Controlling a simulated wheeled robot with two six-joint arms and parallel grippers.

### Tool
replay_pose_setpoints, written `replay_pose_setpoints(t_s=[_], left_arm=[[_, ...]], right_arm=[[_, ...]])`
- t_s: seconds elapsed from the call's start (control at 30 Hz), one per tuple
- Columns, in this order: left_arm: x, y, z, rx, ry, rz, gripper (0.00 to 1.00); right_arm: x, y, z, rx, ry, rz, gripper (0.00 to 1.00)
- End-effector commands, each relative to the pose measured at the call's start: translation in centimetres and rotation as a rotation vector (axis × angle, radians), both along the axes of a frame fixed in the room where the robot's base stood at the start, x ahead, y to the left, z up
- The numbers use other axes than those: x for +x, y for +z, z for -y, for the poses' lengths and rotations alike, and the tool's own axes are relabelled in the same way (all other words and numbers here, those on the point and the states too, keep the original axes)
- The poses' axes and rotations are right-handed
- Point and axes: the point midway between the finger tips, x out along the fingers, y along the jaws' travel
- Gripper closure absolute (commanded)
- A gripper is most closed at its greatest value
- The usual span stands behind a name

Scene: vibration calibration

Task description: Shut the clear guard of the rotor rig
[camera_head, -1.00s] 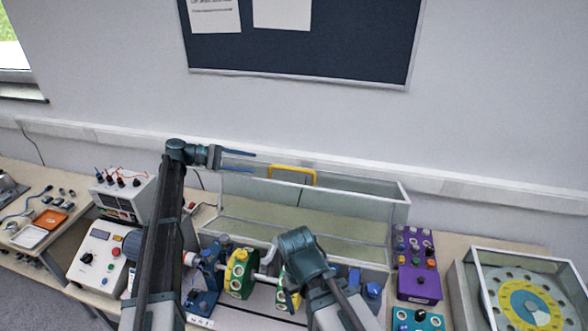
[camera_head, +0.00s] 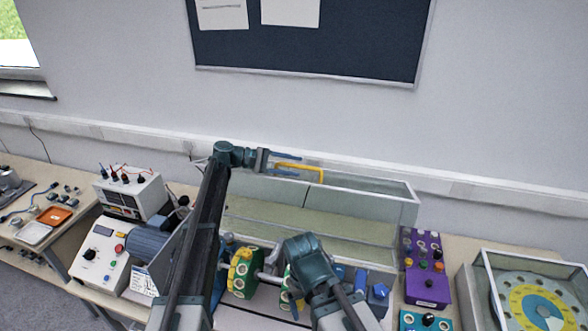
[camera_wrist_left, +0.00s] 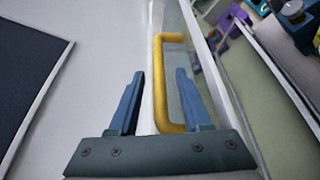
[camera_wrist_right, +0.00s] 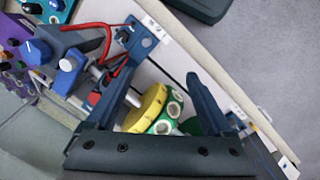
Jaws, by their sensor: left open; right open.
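The clear guard (camera_head: 330,222) of the rotor rig stands raised and open behind the rotors. Its yellow handle (camera_head: 322,175) is at the top edge. My left gripper (camera_head: 291,164) is open at the handle's left part. In the left wrist view the yellow handle (camera_wrist_left: 158,60) runs lengthwise between the spread fingers, nearer the right one; I cannot tell whether they touch. My right gripper (camera_wrist_right: 160,85) is open over the rig. In the right wrist view a yellow and green rotor disc (camera_wrist_right: 148,108) shows between its fingers. My right arm partly hides the rotors in the head view.
A motor control box (camera_head: 104,252) and a white instrument (camera_head: 133,193) stand left of the rig. A purple box (camera_head: 427,283) and a clear-walled case with a round dial (camera_head: 530,302) stand right. The wall with a dark board (camera_head: 310,45) is behind the guard.

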Motion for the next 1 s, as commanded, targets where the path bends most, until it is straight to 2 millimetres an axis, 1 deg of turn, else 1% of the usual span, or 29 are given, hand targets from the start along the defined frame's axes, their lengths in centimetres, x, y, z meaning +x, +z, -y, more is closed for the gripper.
replay_pose_setpoints(t_s=[0.13, 0.4, 0.47, 0.6, 0.67, 0.7, 1.0], left_arm=[[0.01, -0.16, 0.61, 0.0, 0.0, 0.0, 0.52], [0.0, -0.15, 0.68, 0.0, 0.0, 0.0, 0.52], [0.0, -0.15, 0.68, 0.0, 0.0, 0.0, 0.61], [-0.01, -0.15, 0.67, 0.0, 0.0, 0.0, 0.86], [-0.01, -0.15, 0.67, 0.0, 0.0, 0.0, 0.97], [-0.01, -0.15, 0.67, 0.0, 0.0, 0.0, 1.0], [-0.01, -0.16, 0.66, 0.001, -0.001, 0.0, 1.0]], right_arm=[[0.0, -0.16, 0.0, 0.0, 0.001, 0.0, 0.14], [0.0, -0.15, -0.01, 0.0, 0.001, 0.0, 0.14], [0.0, -0.15, -0.01, 0.0, 0.001, 0.0, 0.14], [0.0, -0.15, -0.01, 0.0, 0.001, 0.0, 0.14], [0.0, -0.15, -0.01, 0.0, 0.001, 0.0, 0.14], [0.0, -0.15, -0.01, 0.0, 0.001, 0.0, 0.14], [0.0, -0.15, -0.01, 0.0, 0.001, 0.0, 0.14]])
